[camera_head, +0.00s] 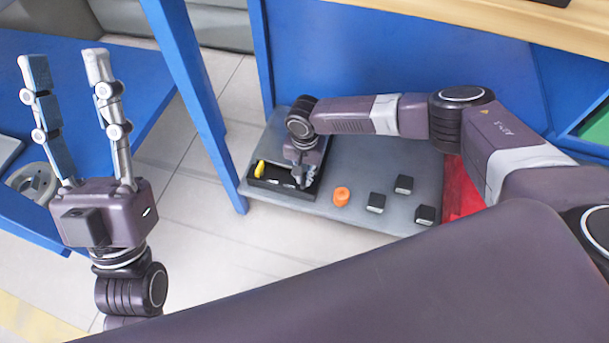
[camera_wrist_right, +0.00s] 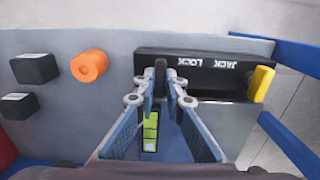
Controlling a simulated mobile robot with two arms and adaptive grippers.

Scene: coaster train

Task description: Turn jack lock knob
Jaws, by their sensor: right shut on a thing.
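The jack lock panel (camera_wrist_right: 205,66) is a black strip with "JACK LOCK" lettering, seen upside down in the right wrist view. The small dark knob (camera_wrist_right: 160,72) stands at its left part. My right gripper (camera_wrist_right: 163,88) is shut on the knob, with its fingers on either side of it. In the head view my right gripper (camera_head: 302,172) reaches down onto the black panel (camera_head: 282,190) at the console's left end, and its fingertips largely hide the knob. My left gripper (camera_head: 62,60) is open and empty, pointing up at the far left, away from the console.
The grey console (camera_head: 360,215) carries an orange knob (camera_head: 341,196) and several black switches (camera_head: 376,203). A yellow handle (camera_wrist_right: 262,84) stands at the panel's right end in the wrist view. A blue post (camera_head: 205,110) stands left of the console.

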